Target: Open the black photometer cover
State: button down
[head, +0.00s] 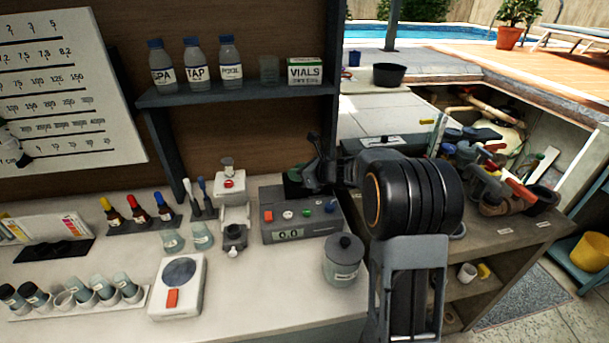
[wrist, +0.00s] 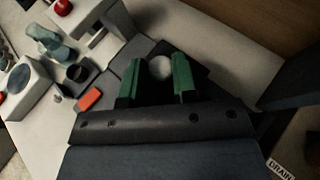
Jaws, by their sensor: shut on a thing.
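The photometer (head: 298,222) is a grey box on the white counter, with a display reading 0.0, a red button and small knobs. My gripper (head: 300,176) reaches in from the right over its back part. In the wrist view, its green fingers (wrist: 156,78) stand on either side of a pale round knob (wrist: 159,67) and are shut on it. Dark cover surface (wrist: 143,62) shows around the knob. The photometer's red button (wrist: 90,99) shows to the left. My arm and fingers hide much of the cover in the head view, so its angle is unclear.
A lidded grey jar (head: 343,262) stands just in front of the photometer. A white dispenser-like device (head: 232,205) is close on its left.

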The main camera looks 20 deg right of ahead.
aim_at(287, 181)
jog(key=shift+w+a+b, duration=0.15)
jog(key=shift+a+b, duration=0.2)
jog(key=shift+a, duration=1.45)
jog(key=c, duration=0.9)
grip_release()
jog(key=shift+c, duration=0.2)
jog(key=v, duration=1.4)
jog(key=shift+b, duration=0.4)
jog(key=shift+f, duration=0.1)
jog(key=shift+d, duration=0.1)
